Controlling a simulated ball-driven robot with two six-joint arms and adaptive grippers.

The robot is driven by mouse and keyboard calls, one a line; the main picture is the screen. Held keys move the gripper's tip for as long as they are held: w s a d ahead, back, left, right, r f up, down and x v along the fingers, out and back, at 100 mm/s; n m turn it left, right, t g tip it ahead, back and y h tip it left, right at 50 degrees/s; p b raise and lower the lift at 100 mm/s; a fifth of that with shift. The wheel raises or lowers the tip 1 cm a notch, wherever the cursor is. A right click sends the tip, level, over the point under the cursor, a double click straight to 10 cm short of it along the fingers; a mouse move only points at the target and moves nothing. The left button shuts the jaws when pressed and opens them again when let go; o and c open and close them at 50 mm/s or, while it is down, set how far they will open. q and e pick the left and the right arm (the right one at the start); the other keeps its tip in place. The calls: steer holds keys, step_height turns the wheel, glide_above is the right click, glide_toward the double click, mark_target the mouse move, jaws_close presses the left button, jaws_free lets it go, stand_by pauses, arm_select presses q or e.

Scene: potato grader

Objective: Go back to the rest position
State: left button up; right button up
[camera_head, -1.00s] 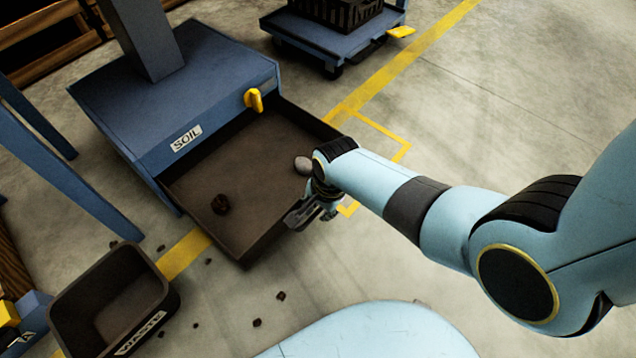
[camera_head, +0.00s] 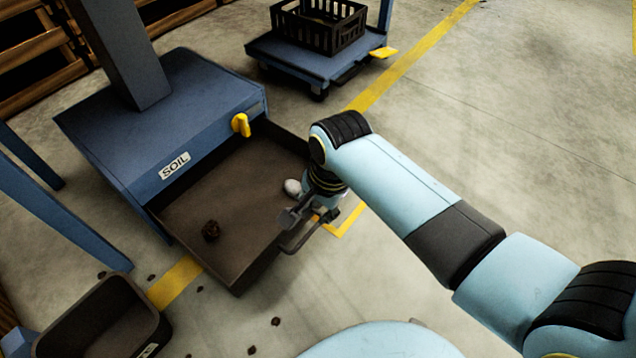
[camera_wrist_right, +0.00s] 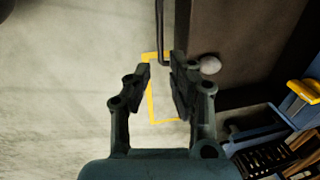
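My right gripper (camera_head: 296,231) is near the right edge of the open soil drawer (camera_head: 240,190) in the head view. In the right wrist view the right gripper (camera_wrist_right: 160,80) has its two fingers apart with nothing between them. One finger overlaps the drawer's edge in that view. My left gripper is in neither view.
A pale round lump (camera_head: 292,187) and a dark clod (camera_head: 211,231) lie in the drawer of the blue soil cabinet (camera_head: 160,130). A black bin (camera_head: 105,320) stands at lower left. A blue cart (camera_head: 315,60) carries a black crate (camera_head: 318,25). Floor at right is clear.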

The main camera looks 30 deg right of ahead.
steer(key=shift+s+r, duration=0.1)
steer(key=shift+r, duration=0.4)
steer(key=shift+s+f, duration=0.1)
